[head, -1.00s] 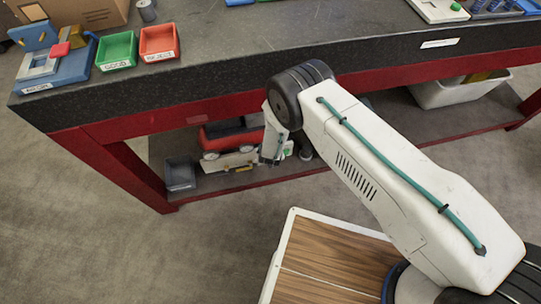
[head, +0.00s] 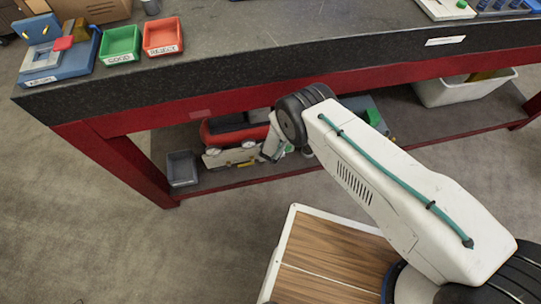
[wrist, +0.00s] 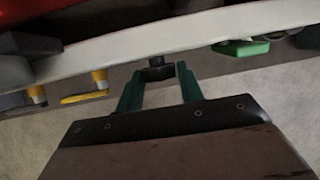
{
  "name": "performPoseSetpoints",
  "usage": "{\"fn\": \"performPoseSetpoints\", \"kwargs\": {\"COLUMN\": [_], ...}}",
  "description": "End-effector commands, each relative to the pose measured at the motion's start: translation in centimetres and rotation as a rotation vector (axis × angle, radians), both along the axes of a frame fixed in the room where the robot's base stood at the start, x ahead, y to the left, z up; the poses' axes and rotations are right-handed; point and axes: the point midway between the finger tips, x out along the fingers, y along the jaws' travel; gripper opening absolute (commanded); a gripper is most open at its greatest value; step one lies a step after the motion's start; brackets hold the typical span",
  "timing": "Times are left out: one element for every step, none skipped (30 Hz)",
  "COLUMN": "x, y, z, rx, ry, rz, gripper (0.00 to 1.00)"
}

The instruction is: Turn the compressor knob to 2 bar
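The compressor, with its red tank (head: 238,131), stands on the lower shelf under the bench in the head view. In the wrist view its pale front strip (wrist: 200,38) crosses the picture, with a small black knob (wrist: 157,69) below it. My gripper (wrist: 160,76) has two green fingers standing apart, one on each side of the knob. The knob is at the level of the fingertips; whether they touch it I cannot tell. In the head view my arm hides the compressor's right end. No scale or pointer is readable.
Yellow levers (wrist: 85,97) sit left of the knob and a green part (wrist: 240,47) sits right. The red bench frame (head: 330,91) passes above the shelf. A grey bin (head: 182,168) stands left of the compressor and a white tub (head: 460,89) far right.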

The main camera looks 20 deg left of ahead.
Motion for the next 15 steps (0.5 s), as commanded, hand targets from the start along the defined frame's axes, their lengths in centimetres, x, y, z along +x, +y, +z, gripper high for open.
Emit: {"fn": "performPoseSetpoints", "kwargs": {"x": [-0.01, -0.03, -0.03, -0.03, -0.04, -0.05, -0.06, -0.08, -0.10, -0.10, -0.11, -0.12, -0.14, -0.15, -0.18], "y": [0.02, 0.02, 0.02, 0.03, 0.04, 0.05, 0.07, 0.08, 0.11, 0.13, 0.15, 0.18, 0.20, 0.21, 0.21], "z": [0.01, 0.00, 0.00, 0.00, 0.00, 0.00, 0.01, 0.00, 0.00, 0.00, 0.00, 0.00, 0.00, -0.02, -0.02], "rx": [0.000, 0.000, -0.001, -0.002, -0.003, -0.005, -0.008, -0.011, -0.017, -0.021, -0.028, -0.035, -0.042, -0.050, -0.061], "ry": [0.000, 0.000, -0.001, -0.001, -0.002, -0.003, -0.005, -0.007, -0.010, -0.013, -0.017, -0.023, -0.026, -0.030, -0.037], "rz": [0.000, 0.000, 0.001, 0.000, 0.001, 0.000, 0.000, 0.000, 0.001, 0.000, 0.000, 0.000, 0.000, 0.000, 0.001], "gripper": [0.15, 0.15, 0.15, 0.15, 0.15, 0.15, 0.15, 0.15, 0.15, 0.15, 0.15, 0.15, 0.15, 0.15, 0.15]}}
